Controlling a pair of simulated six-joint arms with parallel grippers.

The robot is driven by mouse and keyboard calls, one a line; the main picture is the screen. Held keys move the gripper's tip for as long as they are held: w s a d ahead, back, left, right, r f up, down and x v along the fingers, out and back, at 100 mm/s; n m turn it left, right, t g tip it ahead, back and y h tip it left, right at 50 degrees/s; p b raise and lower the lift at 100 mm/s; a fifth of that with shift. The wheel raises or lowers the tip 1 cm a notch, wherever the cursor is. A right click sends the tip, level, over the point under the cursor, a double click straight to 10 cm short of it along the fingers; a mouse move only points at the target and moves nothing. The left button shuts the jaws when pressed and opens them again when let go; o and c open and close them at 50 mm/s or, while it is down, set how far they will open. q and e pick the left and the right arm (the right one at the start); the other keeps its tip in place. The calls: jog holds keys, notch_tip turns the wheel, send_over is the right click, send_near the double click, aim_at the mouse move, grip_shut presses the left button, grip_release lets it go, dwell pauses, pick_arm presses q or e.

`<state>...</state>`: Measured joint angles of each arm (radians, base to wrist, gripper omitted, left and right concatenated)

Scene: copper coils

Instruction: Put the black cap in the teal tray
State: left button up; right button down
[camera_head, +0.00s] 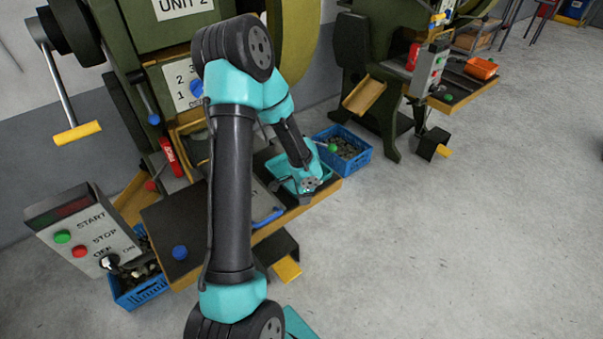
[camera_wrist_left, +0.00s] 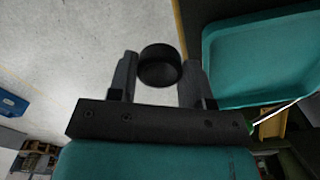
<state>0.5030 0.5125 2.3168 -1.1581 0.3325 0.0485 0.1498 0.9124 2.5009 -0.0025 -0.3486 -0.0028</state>
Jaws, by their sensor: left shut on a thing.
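The black cap (camera_wrist_left: 160,66) is a short, round, dark piece held between the two fingers of my left gripper (camera_wrist_left: 161,80) in the wrist view. My left gripper is shut on it. In the wrist view, the cap appears against the grey floor, left of the teal tray (camera_wrist_left: 258,52) and not overlapping it. In the head view, the teal tray (camera_head: 325,166) lies on the press's table, partly hidden by my left wrist and gripper (camera_head: 305,194). The cap cannot be made out in the head view. My right gripper is not in view.
The wooden-edged press table (camera_head: 185,215) bears a blue knob (camera_head: 180,252). A control box (camera_head: 85,232) stands at the left. Blue crates of small parts stand on the floor at the left (camera_head: 140,290) and behind the tray (camera_head: 343,150). Open floor lies right.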

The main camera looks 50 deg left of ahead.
pick_arm(q)
jog(key=w+a, duration=0.3)
jog(key=w+a+f, duration=0.1)
jog(key=w+a, duration=0.6)
jog(key=a, duration=0.1)
jog(key=shift+w+a+f, duration=0.15)
jog(key=shift+a+f, duration=0.05)
jog(key=shift+w+a, duration=0.15)
jog(key=shift+a+f, duration=0.1)
jog(key=shift+f, duration=1.7)
jog(key=o, duration=0.4)
jog(key=shift+f, duration=0.15)
jog(key=o, duration=0.5)
